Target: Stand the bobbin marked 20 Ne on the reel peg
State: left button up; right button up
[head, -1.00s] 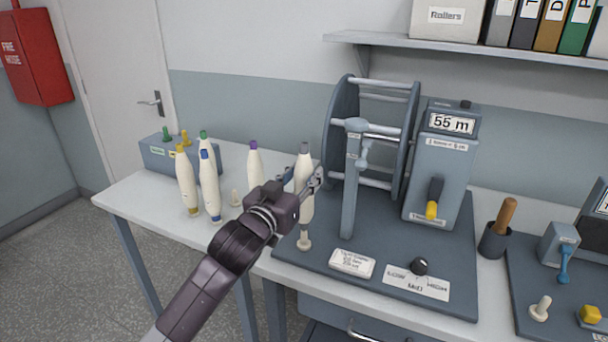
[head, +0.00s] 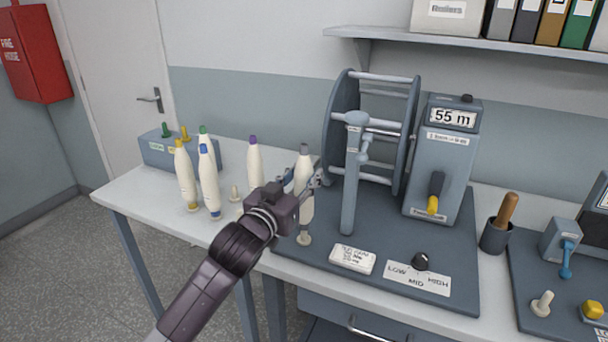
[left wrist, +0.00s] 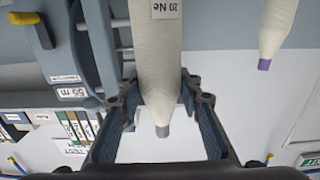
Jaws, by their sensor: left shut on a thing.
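The bobbin marked 20 Ne (head: 303,169) is cream with a grey tip and stands upright in my left gripper (head: 311,182). In the left wrist view the bobbin (left wrist: 158,62) shows its 20 Ne label, between the two fingers of the gripper (left wrist: 160,122). The gripper is shut on it. The reel peg (head: 303,238) is a short pale peg at the front left of the reel's base, directly below the bobbin. I cannot tell whether the bobbin's lower end touches the peg. My right gripper is not in view.
A purple-tipped bobbin (head: 254,162) stands left of my gripper. Yellow-tipped (head: 186,175), blue-tipped (head: 208,182) and green-tipped bobbins stand further left. The reel (head: 346,120) and its upright post (head: 350,190) are close on the right. A label block (head: 352,259) lies in front.

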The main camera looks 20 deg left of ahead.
pick_arm(q)
jog(key=shift+f+b, duration=1.05)
jog(key=shift+f, duration=0.8)
jog(key=o, duration=1.3)
jog(key=s+a, duration=0.1)
jog(key=s, duration=1.1)
